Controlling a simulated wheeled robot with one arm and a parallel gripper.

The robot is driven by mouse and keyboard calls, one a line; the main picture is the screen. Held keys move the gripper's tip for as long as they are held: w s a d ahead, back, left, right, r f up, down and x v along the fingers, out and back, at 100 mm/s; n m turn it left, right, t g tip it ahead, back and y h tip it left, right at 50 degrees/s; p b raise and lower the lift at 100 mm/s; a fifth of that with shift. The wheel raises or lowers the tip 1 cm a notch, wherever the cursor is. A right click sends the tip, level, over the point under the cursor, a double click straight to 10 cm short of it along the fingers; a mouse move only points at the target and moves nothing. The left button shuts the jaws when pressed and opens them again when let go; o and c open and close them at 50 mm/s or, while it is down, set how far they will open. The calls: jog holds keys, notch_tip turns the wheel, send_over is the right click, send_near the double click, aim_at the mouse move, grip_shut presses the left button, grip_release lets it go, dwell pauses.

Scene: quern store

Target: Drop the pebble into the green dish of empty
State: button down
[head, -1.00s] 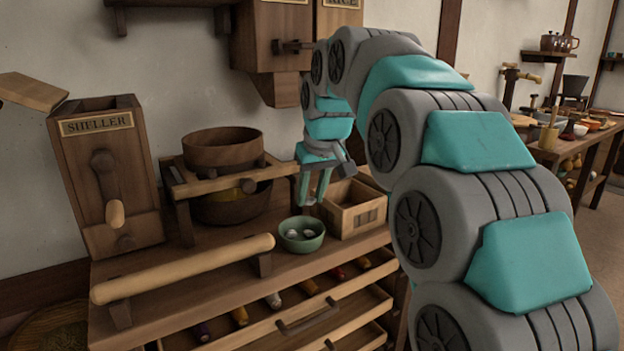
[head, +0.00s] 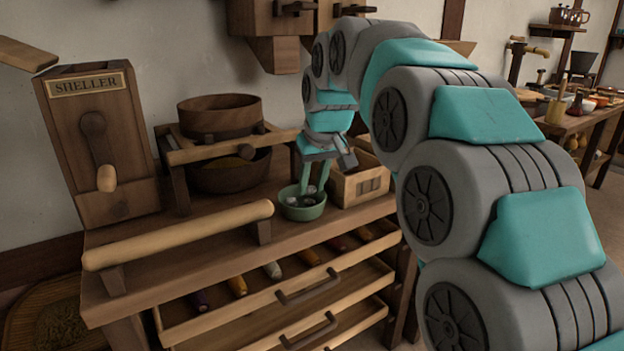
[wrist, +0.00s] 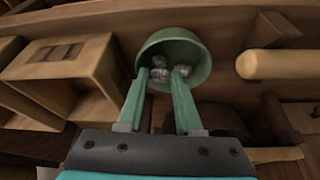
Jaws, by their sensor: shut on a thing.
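The green dish (head: 302,212) stands on the bench top, in front of the wooden box. It also shows in the wrist view (wrist: 203,55). My gripper (head: 307,190) points down into the dish, with its fingertips at or just inside the rim. In the wrist view my gripper (wrist: 160,76) is shut on a grey pebble (wrist: 160,75) between its fingertips. Other grey pebbles (wrist: 183,70) lie in the dish beside and beyond it. The fingers hide part of the dish, and whether the held pebble touches the others I cannot tell.
An open wooden box (head: 358,186) stands right behind the dish. A sieve (head: 220,115) on a frame over a bowl (head: 228,172) stands to the left. A wooden roller (head: 180,235) runs along the front edge. The sheller (head: 98,140) stands far left. Open drawers (head: 270,290) jut out below.

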jog(key=c, duration=0.5)
grip_release()
jog(key=shift+r, duration=0.15)
jog(key=v, duration=0.8)
jog(key=s+d+f+m+g, duration=0.1)
jog(key=s+d+f+g, duration=0.1)
jog(key=s+d+f, duration=0.3)
jog(key=s+d+f+m+g+h, duration=0.1)
jog(key=s+d+f, duration=0.4)
jog(key=s+f, duration=0.8)
jog(key=s+d+f+m+g, duration=0.2)
jog(key=s+d+f, duration=0.3)
jog(key=s+f, duration=0.5)
jog(key=s+m, duration=0.1)
jog(key=s, duration=0.8)
jog(key=shift+s+d+g+h, duration=0.3)
jog(key=shift+d+g+h, duration=0.1)
